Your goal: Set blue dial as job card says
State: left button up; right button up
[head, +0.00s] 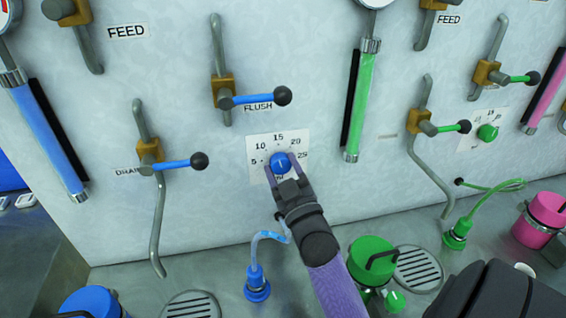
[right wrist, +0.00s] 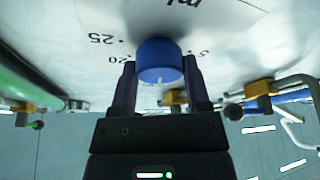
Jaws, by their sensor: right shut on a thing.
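The blue dial (head: 281,161) sits on a white scale plate (head: 262,145) on the upright panel, with 5, 10, 15, 20 and 25 around it. My right gripper (head: 284,172) reaches up from below and is shut on the dial, one finger on each side. In the right wrist view the dial (right wrist: 160,60) is between the fingertips (right wrist: 159,72). A white mark on the dial points roughly up, towards 15; its exact reading is unclear. I cannot make out a job card. My left gripper is not in view.
A blue-handled FLUSH valve (head: 254,99) is above the dial, and a blue-handled DRAIN valve (head: 178,164) is to its left. A green dial (head: 488,132) is at right. A blue hose fitting (head: 257,285) and a green canister (head: 372,258) stand below, beside my right arm.

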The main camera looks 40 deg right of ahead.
jog(key=n+y+p, duration=0.2)
jog(key=n, duration=0.3)
jog(key=shift+r, duration=0.15)
jog(key=shift+n+g+y+p, duration=0.3)
jog(key=shift+n+y+p, duration=0.5)
jog(key=shift+n, duration=0.4)
jog(key=o, duration=1.3)
jog(key=v, duration=1)
